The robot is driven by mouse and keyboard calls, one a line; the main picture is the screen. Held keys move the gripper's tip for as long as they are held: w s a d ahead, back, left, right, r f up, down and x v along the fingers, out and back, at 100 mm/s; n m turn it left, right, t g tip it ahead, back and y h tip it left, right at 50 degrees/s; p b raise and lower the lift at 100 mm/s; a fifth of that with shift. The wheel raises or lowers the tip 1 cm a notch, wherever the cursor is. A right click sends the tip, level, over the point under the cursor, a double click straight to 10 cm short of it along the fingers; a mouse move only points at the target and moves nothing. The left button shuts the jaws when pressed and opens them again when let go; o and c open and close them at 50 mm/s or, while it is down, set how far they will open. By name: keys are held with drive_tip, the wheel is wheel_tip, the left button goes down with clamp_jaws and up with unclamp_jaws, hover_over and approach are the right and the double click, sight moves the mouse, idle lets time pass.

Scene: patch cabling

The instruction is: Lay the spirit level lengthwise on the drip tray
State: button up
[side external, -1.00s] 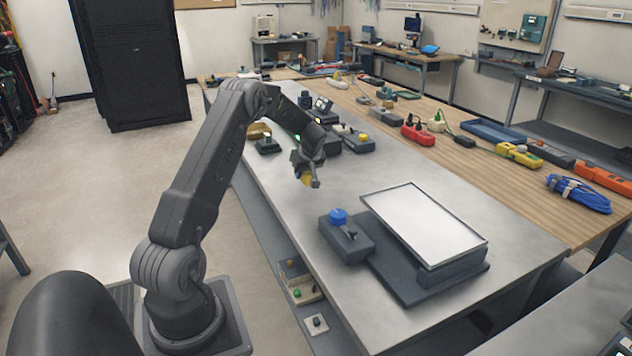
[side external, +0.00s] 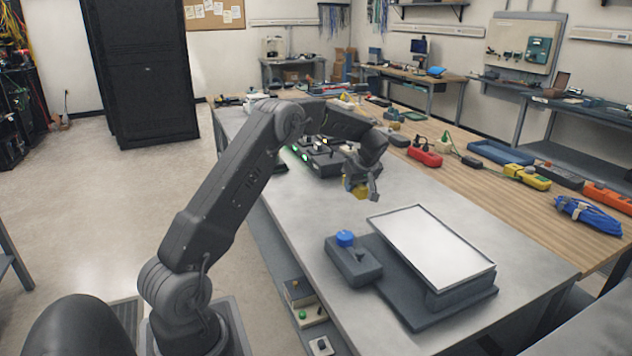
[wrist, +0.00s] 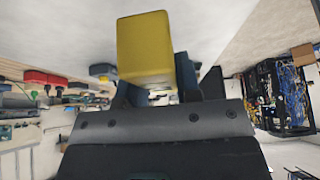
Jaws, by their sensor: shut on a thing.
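My gripper (side external: 366,186) is shut on a yellow block-shaped thing, which I take to be the spirit level (side external: 354,187). It also shows in the wrist view (wrist: 146,48), end-on between the fingers, so its full length is hidden. The drip tray (side external: 436,244) looks like a pale, flat rectangle with a thin dark rim, raised on a dark base. My gripper is above the bench, behind and to the left of the tray and apart from it. Nothing lies on the tray.
A dark box with a blue knob (side external: 345,239) stands left of the tray. Dark boxes with green lights (side external: 318,158) stand farther back. A red power strip (side external: 425,157) and a blue cable coil (side external: 588,215) lie on the wooden bench. The grey worktop (side external: 300,225) is clear left of the blue-knob box.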

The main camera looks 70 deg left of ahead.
drive_tip(key=w+d, duration=0.2)
drive_tip(key=d, duration=0.1)
drive_tip(key=w+d+r, duration=0.1)
drive_tip(key=w+d, duration=0.1)
drive_tip(key=d, duration=0.2)
drive_tip(key=w+d, duration=0.2)
drive_tip(key=d, duration=0.2)
drive_tip(key=shift+w+d+r, duration=0.2)
drive_tip(key=shift+d, duration=0.05)
drive_tip(key=r, duration=0.1)
hover_over(422, 237)
drive_tip(key=d, duration=0.1)
drive_tip(key=shift+d+f, duration=0.2)
drive_tip(key=shift+f, duration=1.4)
drive_tip(key=shift+d+f, duration=0.15)
drive_tip(key=shift+f, duration=1.45)
drive_tip(key=shift+f, duration=0.5)
drive_tip(key=o, duration=1)
